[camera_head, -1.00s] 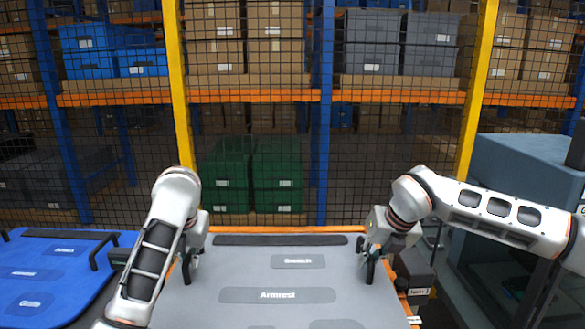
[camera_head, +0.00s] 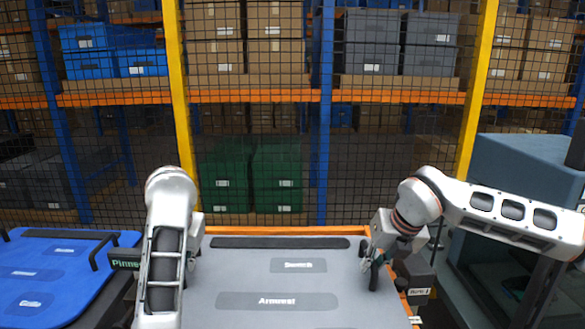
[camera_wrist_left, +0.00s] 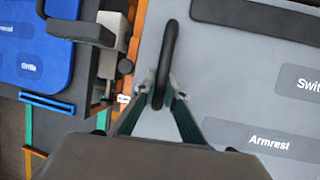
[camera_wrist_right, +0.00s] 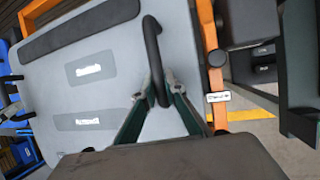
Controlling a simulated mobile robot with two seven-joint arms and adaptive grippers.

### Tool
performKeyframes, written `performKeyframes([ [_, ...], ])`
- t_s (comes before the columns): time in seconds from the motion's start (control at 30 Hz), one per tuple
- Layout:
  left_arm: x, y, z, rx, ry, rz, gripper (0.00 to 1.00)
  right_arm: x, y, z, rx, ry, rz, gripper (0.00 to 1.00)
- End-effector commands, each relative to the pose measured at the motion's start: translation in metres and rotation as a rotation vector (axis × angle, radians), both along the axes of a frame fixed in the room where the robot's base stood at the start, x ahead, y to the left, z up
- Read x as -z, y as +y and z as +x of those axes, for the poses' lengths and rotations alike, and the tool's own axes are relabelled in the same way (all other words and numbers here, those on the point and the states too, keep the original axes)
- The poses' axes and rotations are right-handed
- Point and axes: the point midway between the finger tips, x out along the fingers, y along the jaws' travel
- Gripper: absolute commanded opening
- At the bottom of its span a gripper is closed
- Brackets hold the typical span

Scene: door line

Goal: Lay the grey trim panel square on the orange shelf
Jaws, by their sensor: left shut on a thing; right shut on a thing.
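The grey trim panel (camera_head: 240,282), with dark "Switch" and "Armrest" patches, lies face up in front of me. The orange shelf (camera_head: 290,230) shows as a rim past its far edge and along its right side, close to parallel with it. I cannot tell whether the panel touches the shelf. My left gripper (camera_wrist_left: 158,95) is shut on the black left handle (camera_wrist_left: 168,45); my forearm mostly hides it in the head view. My right gripper (camera_wrist_right: 160,90) is shut on the black right handle (camera_wrist_right: 152,42) and also shows in the head view (camera_head: 371,265).
A blue panel (camera_head: 62,275) with black handles lies on a stand at the left. Dark boxes (camera_head: 418,272) stand close to the shelf's right side, with a blue-grey cabinet (camera_head: 530,165) beyond. A mesh fence with yellow posts (camera_head: 180,100) closes off the racks behind.

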Motion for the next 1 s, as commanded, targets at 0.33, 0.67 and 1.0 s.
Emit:
performKeyframes([
  [0.33,-0.009,-0.002,0.001,0.002,0.000,-0.002,0.00,-0.014,0.003,0.004,-0.005,-0.014,0.003,0.00],
  [0.67,-0.026,-0.001,0.004,0.002,0.002,0.000,0.00,-0.031,0.002,0.007,-0.004,-0.013,0.004,0.00],
  [1.0,-0.026,-0.001,0.004,0.003,0.004,0.000,0.00,-0.032,0.002,0.007,-0.004,-0.013,0.004,0.00],
])
